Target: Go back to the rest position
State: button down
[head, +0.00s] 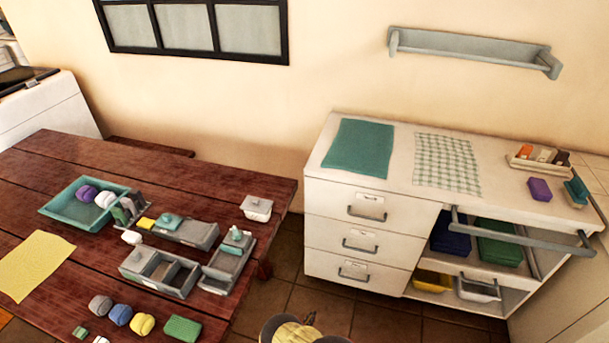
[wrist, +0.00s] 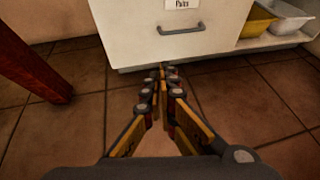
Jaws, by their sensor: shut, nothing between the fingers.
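My gripper shows in the wrist view (wrist: 162,75), with its two yellow and dark fingers drawn together at the tips and nothing between them. It points over the tiled floor toward the bottom drawer (wrist: 185,28) of the white cabinet and stands apart from it. In the head view only a yellow and grey part of my arm shows at the bottom edge; the fingertips cannot be made out there.
The white cabinet (head: 360,222) stands at right, with a towel rail (head: 520,228) jutting out in front of its open shelves. A wooden table (head: 190,180) with a teal tray (head: 70,215) and several small items fills the left. Tiled floor (head: 378,322) lies between them.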

jog(key=s+d+r+m+g+h, duration=0.4)
jog(key=s+d+r+m+g, duration=0.2)
jog(key=s+d+r, duration=0.15)
jog(key=s+d+r+m+g+y, duration=0.1)
jog(key=s+r+m+g+y, duration=0.15)
jog(key=r+m, duration=0.75)
jog(key=s+d+r+m+g+y, duration=0.1)
jog(key=s+r+g, duration=0.25)
jog(key=r, duration=1.45)
jog(key=s+r+m+g+y, duration=0.2)
jog(key=s+r+m, duration=0.3)
jog(key=r, duration=0.8)
jog(key=s+d+r+m+t+y, duration=0.1)
jog(key=s+d+r+m+t, duration=0.1)
jog(key=r, duration=0.7)
jog(key=s+d+r+m+t+y, duration=0.2)
jog(key=s+r, duration=0.3)
jog(key=r, duration=0.4)
jog(key=s+d+r+m+t+y, duration=0.1)
jog(key=s+d+r+m+t, duration=0.2)
jog(key=r, duration=0.5)
jog(key=shift+s+r+m+t+y, duration=0.35)
jog(key=shift+s+r+m+t, duration=0.05)
jog(key=shift+m, duration=0.4)
jog(key=shift+d, duration=0.1)
